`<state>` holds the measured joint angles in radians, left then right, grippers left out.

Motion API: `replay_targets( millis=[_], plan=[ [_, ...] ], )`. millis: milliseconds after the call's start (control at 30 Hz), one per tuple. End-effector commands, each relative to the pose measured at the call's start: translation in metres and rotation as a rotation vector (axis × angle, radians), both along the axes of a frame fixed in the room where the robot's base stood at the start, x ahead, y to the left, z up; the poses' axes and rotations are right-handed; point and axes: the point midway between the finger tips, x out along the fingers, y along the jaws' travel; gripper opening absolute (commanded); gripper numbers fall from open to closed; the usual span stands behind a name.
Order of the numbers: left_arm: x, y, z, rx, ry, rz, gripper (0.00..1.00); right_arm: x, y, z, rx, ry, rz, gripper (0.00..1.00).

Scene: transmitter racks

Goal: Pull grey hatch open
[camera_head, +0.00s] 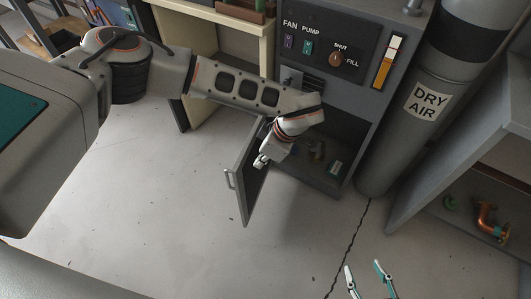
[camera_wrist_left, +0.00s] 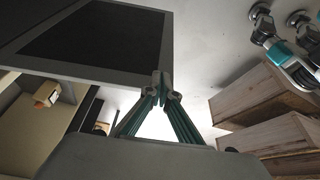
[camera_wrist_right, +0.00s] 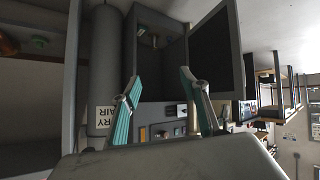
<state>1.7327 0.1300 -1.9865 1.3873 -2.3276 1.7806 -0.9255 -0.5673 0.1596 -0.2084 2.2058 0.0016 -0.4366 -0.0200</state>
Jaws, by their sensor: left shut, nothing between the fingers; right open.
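The grey hatch (camera_head: 243,190) stands swung out from the lower cabinet, with a handle (camera_head: 229,179) on its outer face. In the left wrist view its dark inner panel (camera_wrist_left: 100,38) fills the upper left, and it also shows in the right wrist view (camera_wrist_right: 217,55). My left gripper (camera_head: 261,161) is shut and empty on the inner side of the hatch, close to the panel. Whether it touches the hatch I cannot tell. My right gripper (camera_head: 364,266) is open and empty above the floor at the bottom right; its fingers (camera_wrist_right: 160,76) also show in the right wrist view.
The open cabinet (camera_head: 357,137) holds small fittings and has a control panel (camera_head: 325,45) above. A grey DRY AIR cylinder (camera_head: 400,135) stands to its right. A shelf with copper pipe (camera_head: 487,221) is at far right. The floor (camera_head: 150,200) left of the hatch is clear.

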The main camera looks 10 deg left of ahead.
Motion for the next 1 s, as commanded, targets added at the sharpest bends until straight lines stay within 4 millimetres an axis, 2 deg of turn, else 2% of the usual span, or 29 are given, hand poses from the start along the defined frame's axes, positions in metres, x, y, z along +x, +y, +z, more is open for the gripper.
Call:
replay_targets(
  millis=[33, 167, 300, 500, 1000],
  plan=[
    [-0.002, 0.004, -0.016, 0.0, 0.011, 0.002, 0.0, -0.002, 0.001, -0.004, 0.001, 0.006, 0.002, 0.44],
    [-0.001, 0.013, -0.038, 0.0, 0.01, 0.003, 0.0, -0.001, 0.002, -0.005, 0.005, 0.005, 0.005, 0.44],
    [0.004, 0.034, -0.033, 0.0, 0.001, 0.004, 0.0, 0.0, 0.003, -0.002, 0.004, 0.0, 0.006, 0.44],
    [0.007, 0.05, -0.032, -0.001, 0.0, 0.001, 0.0, 0.0, 0.003, -0.003, 0.005, 0.002, 0.006, 0.44],
    [0.011, 0.055, -0.032, 0.0, 0.0, -0.004, 0.0, 0.001, 0.003, -0.001, 0.007, -0.003, 0.005, 0.44]
  ],
)
